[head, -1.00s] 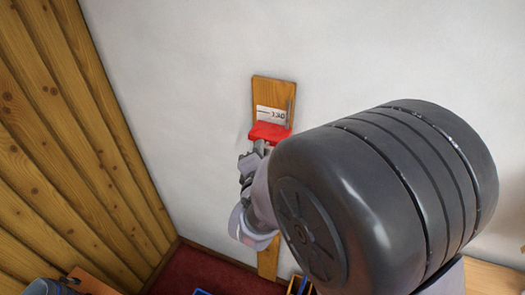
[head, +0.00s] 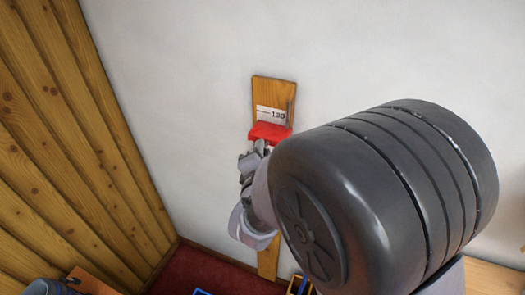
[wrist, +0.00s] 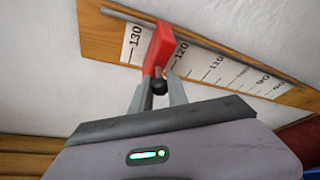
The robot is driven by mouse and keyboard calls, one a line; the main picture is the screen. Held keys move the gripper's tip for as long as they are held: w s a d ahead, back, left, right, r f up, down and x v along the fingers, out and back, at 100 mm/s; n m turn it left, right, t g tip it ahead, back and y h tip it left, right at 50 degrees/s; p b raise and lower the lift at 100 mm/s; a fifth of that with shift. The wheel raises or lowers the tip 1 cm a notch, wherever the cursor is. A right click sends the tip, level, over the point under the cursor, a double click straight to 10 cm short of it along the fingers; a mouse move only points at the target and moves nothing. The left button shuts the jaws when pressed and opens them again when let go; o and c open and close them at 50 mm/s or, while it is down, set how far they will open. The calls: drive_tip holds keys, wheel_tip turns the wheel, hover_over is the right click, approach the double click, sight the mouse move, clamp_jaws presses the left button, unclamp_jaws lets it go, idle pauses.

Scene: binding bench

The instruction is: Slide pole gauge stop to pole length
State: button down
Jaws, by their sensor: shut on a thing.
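The pole gauge is a wooden board (head: 273,91) upright on the white wall, with a white number scale (wrist: 217,66) and a thin metal rod (wrist: 120,13). The red stop (head: 268,132) sits across the board just below the 130 mark in the head view. In the wrist view the red stop (wrist: 161,44) lies between the 130 and 120 marks, close to 120. My gripper (wrist: 160,84) is shut on the stop, with its fingers either side of the stop's dark round knob (wrist: 159,87). In the head view my gripper (head: 262,148) is just below the stop, partly hidden by my arm.
A wood-plank wall (head: 75,140) stands at the left. The red floor (head: 205,270) shows below. A blue-edged thing (head: 202,292) and a small wooden box (head: 297,285) are at the bottom edge. The white wall beside the gauge (head: 190,110) is bare.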

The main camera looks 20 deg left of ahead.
wheel_tip(320, 180, down, 25)
drive_tip(key=b, duration=1.9)
drive_tip(key=shift+b, duration=0.3)
drive_tip(key=shift+r, duration=0.1)
drive_tip(key=c, duration=1.3)
unclamp_jaws()
drive_tip(key=shift+w, duration=0.15)
